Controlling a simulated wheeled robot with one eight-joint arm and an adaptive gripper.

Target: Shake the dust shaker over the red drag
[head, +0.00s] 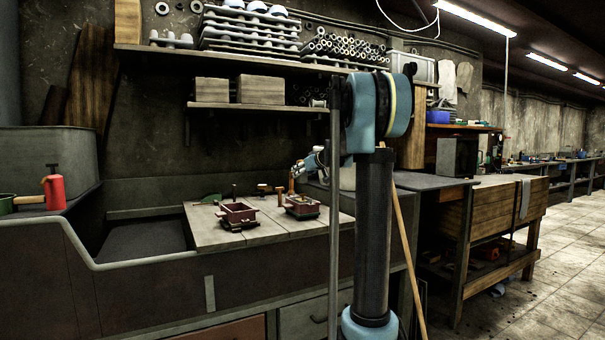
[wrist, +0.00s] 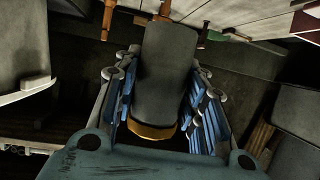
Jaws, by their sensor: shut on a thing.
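My gripper (wrist: 162,95) is shut on the dust shaker (wrist: 166,70), a dark grey cylinder with a yellow-brown band at its near end in the wrist view. In the head view my gripper (head: 303,168) is small, above the back right of the wooden board; the shaker cannot be made out clearly there. Two red moulding boxes stand on the board: one (head: 237,214) left of centre, one (head: 302,207) farther right, nearer below my gripper. I cannot tell which is the drag. A red corner (wrist: 306,27) shows at the wrist view's right edge.
The wooden board (head: 190,222) sits beside a dark sunken bin (head: 147,241). Small wooden-handled tools (head: 280,193) stand behind the boxes. A red bottle (head: 54,188) is at far left. A shelf (head: 215,105) hangs above the bench.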

